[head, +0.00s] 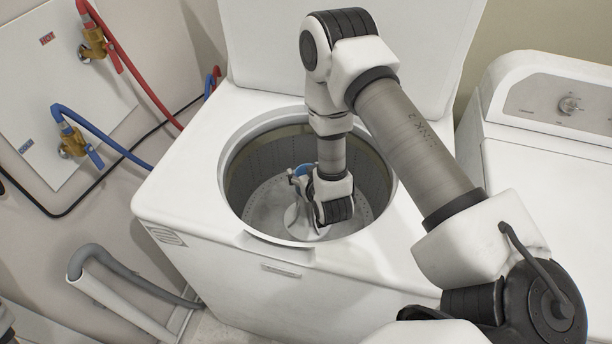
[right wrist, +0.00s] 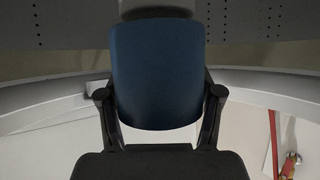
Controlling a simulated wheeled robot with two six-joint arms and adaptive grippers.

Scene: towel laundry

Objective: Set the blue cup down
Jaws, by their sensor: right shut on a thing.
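The blue cup (right wrist: 157,75) fills the middle of the right wrist view, between the two dark fingers of my right gripper (right wrist: 157,108). The fingers are shut on its sides. In the head view my right arm reaches down into the open drum of the washing machine. Only a small blue bit of the cup (head: 303,170) shows there, beside my wrist. My right gripper (head: 298,178) is mostly hidden behind the wrist in that view. I cannot tell whether the cup touches anything below it.
The white top-loading washing machine (head: 190,185) has its lid raised at the back. The drum rim (head: 243,232) surrounds my right arm. A second white machine (head: 545,185) stands at right. Red and blue hoses (head: 110,140) and a grey drain hose (head: 130,283) lie at left.

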